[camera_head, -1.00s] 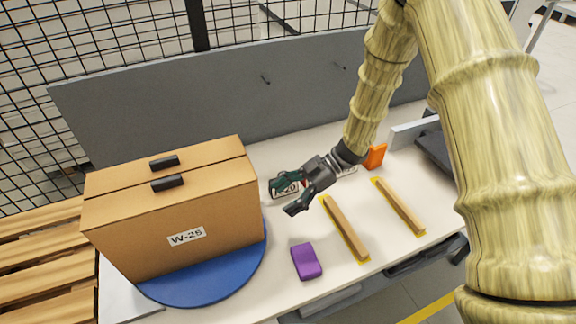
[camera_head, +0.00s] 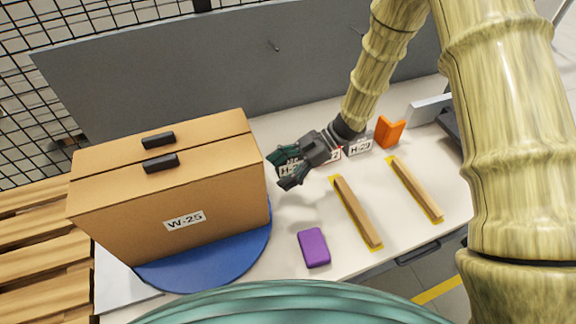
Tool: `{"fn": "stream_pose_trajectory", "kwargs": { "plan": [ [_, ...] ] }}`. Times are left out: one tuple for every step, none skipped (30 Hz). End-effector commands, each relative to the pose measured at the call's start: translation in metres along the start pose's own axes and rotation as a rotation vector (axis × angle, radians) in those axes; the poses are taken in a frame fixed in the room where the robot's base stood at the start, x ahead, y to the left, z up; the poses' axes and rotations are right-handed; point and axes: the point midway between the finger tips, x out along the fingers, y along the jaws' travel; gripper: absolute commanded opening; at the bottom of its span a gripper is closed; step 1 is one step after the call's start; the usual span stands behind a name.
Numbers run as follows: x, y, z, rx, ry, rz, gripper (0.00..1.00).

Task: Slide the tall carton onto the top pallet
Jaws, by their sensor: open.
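The tall carton (camera_head: 170,190) is a brown box with a W-25 label on its front and two dark handles on top. It stands on a round blue disc (camera_head: 205,268) at the left end of the white table. My gripper (camera_head: 284,172) is open and empty, just right of the carton's right side, with a small gap between them. The wooden slatted pallet (camera_head: 40,240) is at the left, beyond the table's end and lower left of the carton. Whether it is the top one of a stack cannot be told.
A purple block (camera_head: 313,247) lies on the table front. Two wooden strips (camera_head: 357,212) (camera_head: 415,189) lie on yellow outlines. An orange piece (camera_head: 389,131) and small labels (camera_head: 360,146) stand behind. A grey panel (camera_head: 230,75) and black mesh fence back the table.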

Motion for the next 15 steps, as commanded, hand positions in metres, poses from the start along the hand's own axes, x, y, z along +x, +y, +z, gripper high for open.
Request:
{"fn": "stream_pose_trajectory", "kwargs": {
  "plan": [
    [0.007, 0.0, 0.005, 0.0, 0.001, -0.001, 0.71],
    [0.011, 0.0, 0.006, 0.0, 0.001, -0.001, 0.71],
    [0.015, 0.0, 0.007, 0.0, 0.002, -0.001, 0.71],
    [0.018, 0.0, 0.009, 0.0, 0.001, -0.001, 0.71],
    [0.021, 0.0, 0.01, 0.0, 0.001, -0.001, 0.71],
    [0.024, 0.0, 0.007, -0.001, 0.0, -0.002, 0.71],
    [0.027, 0.0, 0.005, -0.001, 0.0, -0.003, 0.71],
    [0.03, 0.0, 0.004, -0.001, 0.0, -0.003, 0.71],
    [0.034, 0.0, 0.004, -0.001, 0.0, -0.003, 0.71],
    [0.036, 0.0, 0.003, -0.001, 0.0, -0.003, 0.71],
    [0.039, 0.0, 0.003, -0.001, 0.0, -0.003, 0.71],
    [0.042, 0.0, 0.002, -0.001, 0.0, -0.003, 0.71],
    [0.043, 0.0, 0.002, -0.001, 0.0, -0.003, 0.71],
    [0.045, 0.0, 0.002, -0.001, 0.0, -0.003, 0.71],
    [0.047, 0.0, 0.001, -0.001, 0.0, -0.003, 0.71]
  ]
}}
